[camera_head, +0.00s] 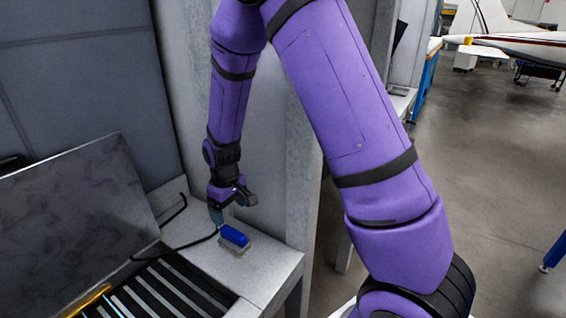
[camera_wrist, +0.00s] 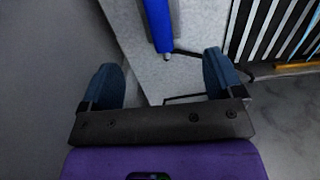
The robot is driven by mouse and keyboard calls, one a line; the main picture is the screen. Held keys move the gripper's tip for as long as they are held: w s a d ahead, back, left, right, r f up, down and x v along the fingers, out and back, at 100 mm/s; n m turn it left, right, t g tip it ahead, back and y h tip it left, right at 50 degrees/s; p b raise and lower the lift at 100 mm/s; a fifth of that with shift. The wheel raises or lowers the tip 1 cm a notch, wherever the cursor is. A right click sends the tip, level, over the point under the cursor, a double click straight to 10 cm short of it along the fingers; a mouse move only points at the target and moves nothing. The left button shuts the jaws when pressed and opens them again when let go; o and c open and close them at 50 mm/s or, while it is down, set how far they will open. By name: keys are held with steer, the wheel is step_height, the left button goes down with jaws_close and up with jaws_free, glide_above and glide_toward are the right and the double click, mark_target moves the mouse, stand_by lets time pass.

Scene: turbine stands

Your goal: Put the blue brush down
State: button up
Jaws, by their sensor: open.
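The blue brush (camera_head: 234,238) lies on the light grey table top (camera_head: 259,274), with its bristles against the surface. In the wrist view the brush (camera_wrist: 158,25) shows as a blue handle near the top edge, beyond my fingertips. My gripper (camera_head: 216,212) is just behind and above the brush in the head view, pointing down. In the wrist view my gripper (camera_wrist: 160,78) has its two dark blue fingers wide apart with nothing between them. The brush appears apart from both fingers.
A slatted dark grate (camera_head: 165,292) is set in the table left of the brush, with a large grey panel (camera_head: 75,215) behind it. A black cable (camera_head: 172,250) runs across the table top. A grey wall (camera_head: 270,150) stands close behind my gripper.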

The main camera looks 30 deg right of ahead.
steer(key=s+d+r+m+t, duration=0.15)
steer(key=s+r, duration=0.25)
steer(key=r, duration=0.6)
steer(key=s+d+r+m+t, duration=0.15)
steer(key=s+r, duration=0.35)
steer(key=r, duration=0.5)
steer(key=s+d+r+t, duration=0.1)
steer(key=s+d+r, duration=0.1)
steer(key=s+r, duration=0.3)
steer(key=s+d+r+m+t, duration=0.1)
steer(key=s+r, duration=0.5)
steer(key=s, duration=0.7)
steer(key=shift+d, duration=0.45)
steer(key=shift+o, duration=0.4)
steer(key=shift+w, duration=0.1)
